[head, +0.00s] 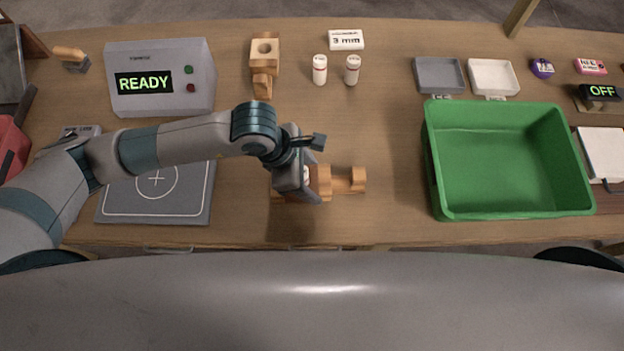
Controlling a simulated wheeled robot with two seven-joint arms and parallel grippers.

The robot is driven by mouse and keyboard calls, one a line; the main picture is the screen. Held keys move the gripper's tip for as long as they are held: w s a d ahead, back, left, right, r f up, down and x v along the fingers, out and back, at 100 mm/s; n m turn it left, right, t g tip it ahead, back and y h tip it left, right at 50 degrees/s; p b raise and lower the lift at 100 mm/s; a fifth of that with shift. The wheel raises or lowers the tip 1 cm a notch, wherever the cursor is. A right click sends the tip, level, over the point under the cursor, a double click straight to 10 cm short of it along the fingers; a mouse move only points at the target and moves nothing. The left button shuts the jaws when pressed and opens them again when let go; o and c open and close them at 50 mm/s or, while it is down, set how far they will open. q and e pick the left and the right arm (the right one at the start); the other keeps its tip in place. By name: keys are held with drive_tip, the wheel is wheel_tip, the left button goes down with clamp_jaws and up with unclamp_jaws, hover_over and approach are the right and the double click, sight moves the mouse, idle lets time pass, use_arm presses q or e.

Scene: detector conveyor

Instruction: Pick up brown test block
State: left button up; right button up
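My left gripper (308,182) reaches in from the left and is over a light brown wooden piece (345,180) in the front middle of the table. The gripper hides the left part of this piece; a bit of white shows beside the fingers. I cannot tell whether the fingers are open or shut, or whether they touch it. Another brown wooden block (264,50) with a round hole in its top stands at the back middle, with a smaller wooden part in front of it. I cannot tell which piece is the test block. My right gripper is not in view.
A grey device (195,88) reads READY at the back left, with a grey pad (200,205) in front, partly under my arm. Two white bottles (320,69) stand behind the gripper. A green bin (510,205) is at right, below two small trays (492,90).

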sight(319, 178)
use_arm(q)
drive_tip(key=shift+r, duration=0.25)
drive_tip(key=shift+r+b, duration=0.7)
drive_tip(key=shift+r, duration=0.2)
drive_tip(key=shift+r+b, duration=0.4)
drive_tip(key=shift+r, duration=0.45)
drive_tip(key=s+d+r+p, duration=0.1)
drive_tip(key=s+d+r, duration=0.1)
drive_tip(key=s, duration=0.3)
drive_tip(key=s+d+r+p, duration=0.1)
drive_tip(key=s+d+r, duration=0.1)
drive_tip(key=s+r, duration=0.3)
drive_tip(key=shift+s+d+p, duration=0.3)
drive_tip(key=shift+s+p, duration=0.05)
